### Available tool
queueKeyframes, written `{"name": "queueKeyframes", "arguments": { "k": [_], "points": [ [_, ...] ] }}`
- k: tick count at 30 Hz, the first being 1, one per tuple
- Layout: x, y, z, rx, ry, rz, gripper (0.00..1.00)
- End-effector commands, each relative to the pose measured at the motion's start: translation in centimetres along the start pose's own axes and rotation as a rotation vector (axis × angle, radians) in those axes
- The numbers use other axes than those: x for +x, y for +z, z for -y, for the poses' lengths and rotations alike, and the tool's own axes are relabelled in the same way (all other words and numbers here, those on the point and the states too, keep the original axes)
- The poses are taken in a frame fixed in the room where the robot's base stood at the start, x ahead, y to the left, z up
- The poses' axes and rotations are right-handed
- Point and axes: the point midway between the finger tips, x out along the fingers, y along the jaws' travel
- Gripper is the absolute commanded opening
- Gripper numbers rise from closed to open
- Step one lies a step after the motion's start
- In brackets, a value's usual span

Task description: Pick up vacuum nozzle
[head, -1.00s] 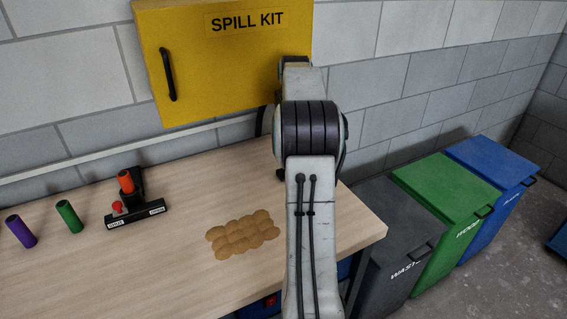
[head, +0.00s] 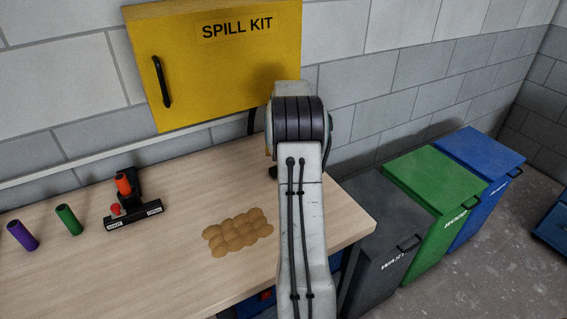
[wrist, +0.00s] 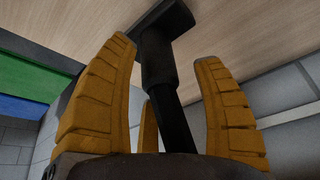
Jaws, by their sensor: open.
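The vacuum nozzle (wrist: 157,62) is a black tube with a wide flat head in the wrist view. Its head lies against the wooden surface at the top of that picture, and the tube slants down toward my palm. My gripper (wrist: 162,50) has orange-yellow ribbed fingers spread open on both sides of the tube, with visible gaps. A third finger shows partly behind the tube. In the head view my arm hides most of this area; a small dark piece (head: 273,172) shows at the arm's left edge, perhaps part of the nozzle.
The wooden bench (head: 170,265) holds a tan lumpy patch (head: 238,232), a black stand with an orange piece (head: 130,203), and green (head: 68,219) and purple (head: 22,235) cylinders. A yellow spill kit cabinet (head: 215,75) hangs behind. Grey, green (head: 440,180) and blue bins stand at right.

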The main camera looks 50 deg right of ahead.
Motion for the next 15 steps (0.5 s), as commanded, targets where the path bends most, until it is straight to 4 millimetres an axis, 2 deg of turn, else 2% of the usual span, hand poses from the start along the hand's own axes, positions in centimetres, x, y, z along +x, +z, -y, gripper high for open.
{"name": "queueKeyframes", "arguments": {
  "k": [5, 15],
  "points": [
    [0.04, 0.03, 0.00, 0.000, 0.000, 0.000, 0.62],
    [0.01, 0.02, 0.01, 0.000, 0.000, 0.000, 0.32]
  ]
}}
